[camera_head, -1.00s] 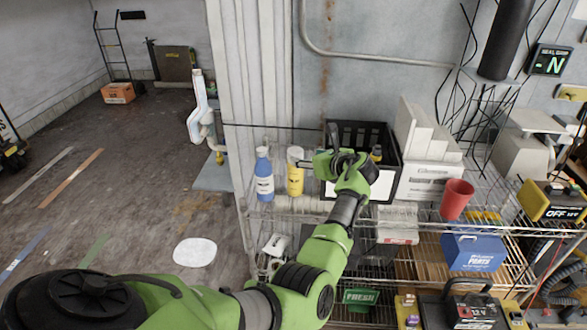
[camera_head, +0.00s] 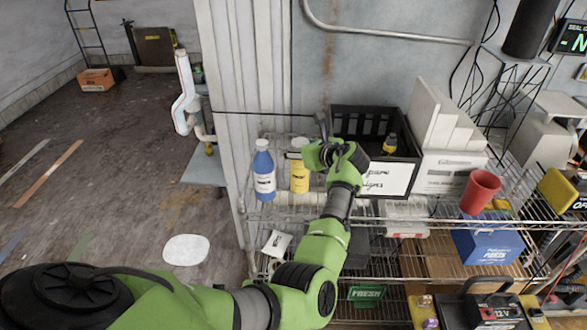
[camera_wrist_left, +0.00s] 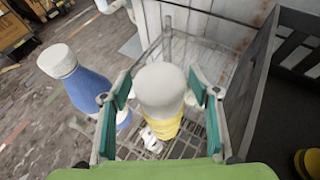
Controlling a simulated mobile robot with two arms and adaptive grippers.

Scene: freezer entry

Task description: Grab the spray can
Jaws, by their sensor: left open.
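The spray can, yellow with a white cap (camera_head: 300,178), stands upright on the wire shelf. It also shows in the left wrist view (camera_wrist_left: 160,92). My left gripper (camera_head: 307,143) is at the can's upper right in the head view. In the left wrist view my open left fingers (camera_wrist_left: 158,95) stand on both sides of the can, with narrow gaps visible beside its white cap. Contact lower down cannot be told. The gripper hides part of the can's right side in the head view. My right gripper is not in view.
A blue bottle with a white cap (camera_head: 264,172) stands close left of the can, just outside the left finger in the wrist view. A black crate (camera_head: 402,143) stands close on the right. White boxes (camera_head: 448,172) and a red cup (camera_head: 480,191) are farther right.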

